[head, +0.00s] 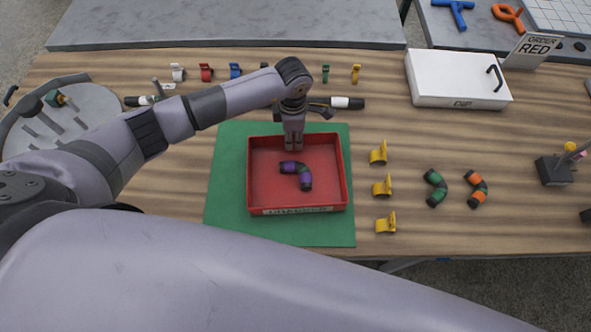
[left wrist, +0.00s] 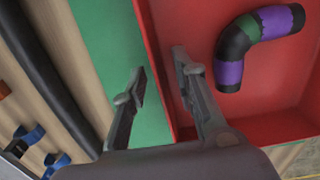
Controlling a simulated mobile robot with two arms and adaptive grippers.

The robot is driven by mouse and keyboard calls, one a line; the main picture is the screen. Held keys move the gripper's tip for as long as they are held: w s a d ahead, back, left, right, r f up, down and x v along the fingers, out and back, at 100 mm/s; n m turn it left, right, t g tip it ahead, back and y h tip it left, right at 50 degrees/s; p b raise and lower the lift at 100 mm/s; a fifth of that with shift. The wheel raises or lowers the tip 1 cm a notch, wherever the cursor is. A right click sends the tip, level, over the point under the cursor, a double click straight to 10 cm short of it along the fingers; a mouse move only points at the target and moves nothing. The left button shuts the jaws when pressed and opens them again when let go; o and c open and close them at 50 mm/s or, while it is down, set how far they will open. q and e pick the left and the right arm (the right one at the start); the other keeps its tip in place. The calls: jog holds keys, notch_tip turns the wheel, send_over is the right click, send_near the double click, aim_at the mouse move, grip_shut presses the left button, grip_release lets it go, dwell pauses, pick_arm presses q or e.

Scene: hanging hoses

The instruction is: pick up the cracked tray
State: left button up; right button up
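The red tray (head: 262,190) sits on a green mat (head: 228,180), with a white label (head: 298,210) on its near wall that is hard to read. A bent purple and black hose piece with a green band (head: 305,180) lies in it, and it also shows in the left wrist view (left wrist: 231,72). My left gripper (head: 293,147) points down at the tray's far wall. In the left wrist view my left gripper (left wrist: 160,75) is open, one finger over the mat outside and one inside the red tray wall. Contact with the wall cannot be told. My right gripper is out of view.
Yellow clips (head: 382,187) and two bent hose pieces (head: 435,188) lie right of the mat. A white box (head: 458,80) stands back right. Coloured clips (head: 206,72) line the back. A round grey rack (head: 60,120) stands left.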

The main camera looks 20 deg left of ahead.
pick_arm(q)
jog(key=shift+f, duration=0.65)
jog(key=shift+c, duration=0.6)
grip_shut()
jog(key=shift+r, duration=0.1)
